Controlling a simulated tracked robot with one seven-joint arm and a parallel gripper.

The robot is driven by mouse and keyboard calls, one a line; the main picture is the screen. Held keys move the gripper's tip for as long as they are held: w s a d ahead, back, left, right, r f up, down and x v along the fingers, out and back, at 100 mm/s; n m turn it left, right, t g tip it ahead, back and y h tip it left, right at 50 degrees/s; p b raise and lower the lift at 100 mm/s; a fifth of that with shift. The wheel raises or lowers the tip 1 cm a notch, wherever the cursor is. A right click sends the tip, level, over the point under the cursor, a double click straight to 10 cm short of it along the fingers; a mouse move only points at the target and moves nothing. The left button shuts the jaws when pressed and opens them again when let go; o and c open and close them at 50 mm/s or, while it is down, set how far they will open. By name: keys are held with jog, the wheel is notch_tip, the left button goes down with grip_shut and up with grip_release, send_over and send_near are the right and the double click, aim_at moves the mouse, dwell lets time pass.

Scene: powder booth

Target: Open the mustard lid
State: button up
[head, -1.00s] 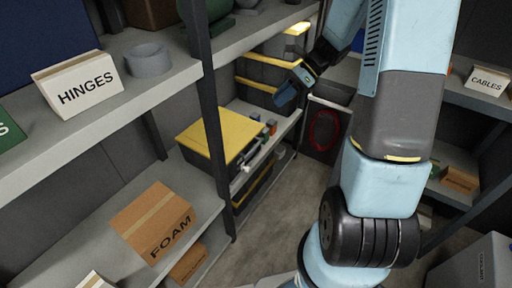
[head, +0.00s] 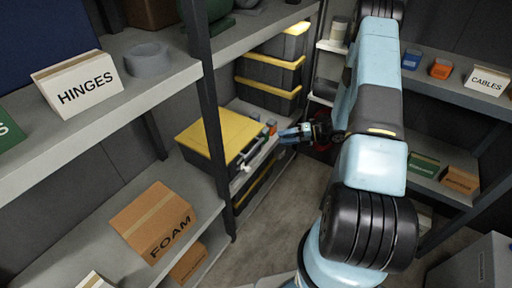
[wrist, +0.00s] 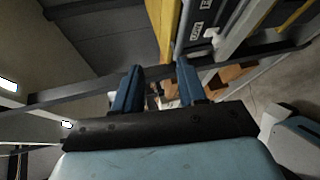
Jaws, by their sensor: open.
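The mustard lid (head: 222,130) lies flat and closed on a dark box (head: 196,160) on the left shelving's middle shelf. A grey bar handle (head: 252,150) runs along the box's aisle-facing side. My gripper (head: 283,135) is in the aisle, to the right of the lid and apart from it in the head view. In the wrist view my gripper (wrist: 158,82) shows two blue fingers spread with nothing between them. A mustard edge (wrist: 168,22), seemingly the lid's, shows beyond the fingers there.
Small items (head: 270,126) lie on the shelf by the box. Dark cases with yellow tops (head: 270,80) are stacked behind. A FOAM carton (head: 152,222) is nearer on the left. The aisle floor (head: 262,222) is clear.

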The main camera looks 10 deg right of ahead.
aim_at(256, 145)
notch_tip(256, 145, down, 5)
jog(key=d+m+t, duration=0.1)
jog(key=m, duration=0.2)
jog(key=x, duration=1.3)
jog(key=shift+w+a, duration=0.25)
jog(key=shift+a, duration=0.05)
jog(key=shift+c, duration=0.5)
grip_shut()
